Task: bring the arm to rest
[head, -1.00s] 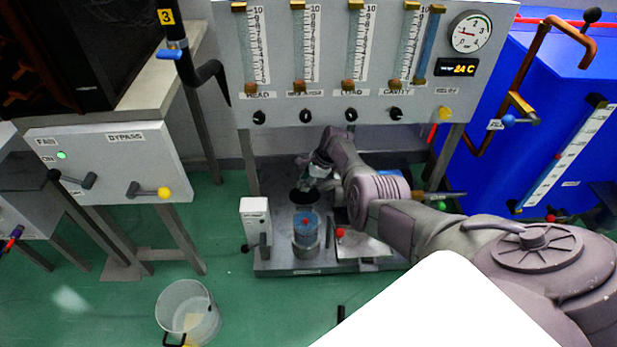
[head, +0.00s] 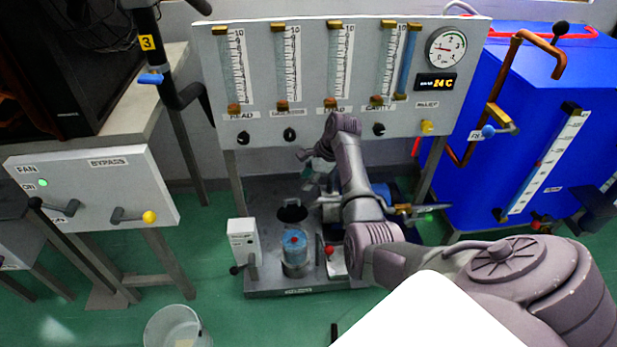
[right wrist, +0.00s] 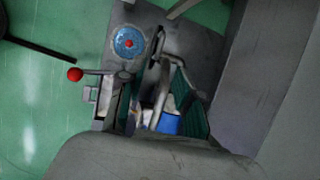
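My right arm reaches in from the lower right in the head view. Its wrist is raised in front of the panel's lower edge, and the right gripper (head: 314,172) hangs below it, over the back of the floor skid (head: 290,287). The gripper is small and partly hidden by the wrist. I see nothing held. My left gripper is in neither view.
A flowmeter panel (head: 262,92) stands behind the arm, with a blue tank (head: 545,110) at right. A blue-topped canister (head: 295,250) and red-knobbed lever (head: 329,250) are on the skid. A fan/bypass box (head: 95,190) and clear bucket (head: 172,328) stand left. Green floor is open between.

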